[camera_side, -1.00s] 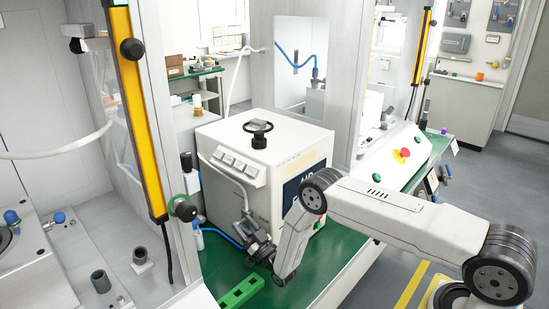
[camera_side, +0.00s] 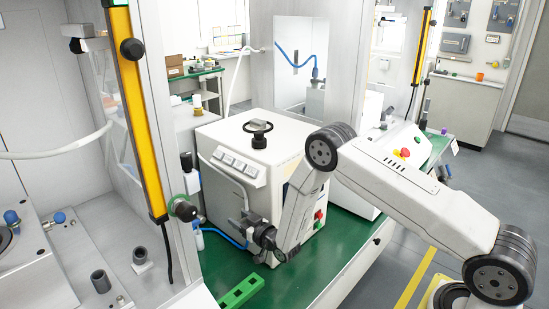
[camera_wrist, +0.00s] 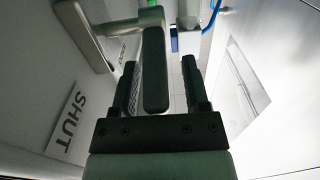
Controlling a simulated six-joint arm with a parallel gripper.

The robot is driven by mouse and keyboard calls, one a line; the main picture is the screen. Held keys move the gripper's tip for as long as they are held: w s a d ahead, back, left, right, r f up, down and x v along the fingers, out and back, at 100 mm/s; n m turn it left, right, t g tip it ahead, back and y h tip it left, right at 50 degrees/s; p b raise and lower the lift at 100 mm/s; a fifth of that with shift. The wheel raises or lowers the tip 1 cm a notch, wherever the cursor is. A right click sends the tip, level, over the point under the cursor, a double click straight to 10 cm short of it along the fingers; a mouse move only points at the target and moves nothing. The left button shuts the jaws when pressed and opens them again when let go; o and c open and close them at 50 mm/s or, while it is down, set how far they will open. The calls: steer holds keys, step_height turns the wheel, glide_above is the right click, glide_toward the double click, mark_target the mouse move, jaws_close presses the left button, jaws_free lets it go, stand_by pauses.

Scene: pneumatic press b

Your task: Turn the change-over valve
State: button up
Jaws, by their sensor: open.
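The change-over valve's dark lever (camera_wrist: 154,88) fills the middle of the wrist view, below a metal arm or pipe (camera_wrist: 120,24). My gripper (camera_wrist: 159,62) is open, with one finger on each side of the lever. Gaps show on both sides, wider on the right, so neither finger clearly touches it. A SHUT label (camera_wrist: 74,118) and a second, partly hidden label (camera_wrist: 119,56) are on the white panel to the left. In the side view my gripper (camera_side: 247,222) is at the front of the white cabinet (camera_side: 238,150), and the valve cannot be made out clearly behind it.
A blue hose (camera_side: 222,237) runs low beside my gripper. A green block (camera_side: 241,291) lies on the green bench. A yellow column (camera_side: 138,110) stands to the left.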

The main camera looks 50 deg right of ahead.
steer(key=s, duration=0.8)
steer(key=w+r+t, duration=0.4)
steer(key=shift+w+r+t, duration=0.35)
steer(key=shift+w+t, duration=0.05)
steer(key=shift+w+r+t, duration=0.3)
steer(key=shift+r+t, duration=0.4)
steer(key=shift+w+r+t, duration=0.25)
steer(key=shift+r+t, duration=0.4)
steer(key=shift+t, duration=0.05)
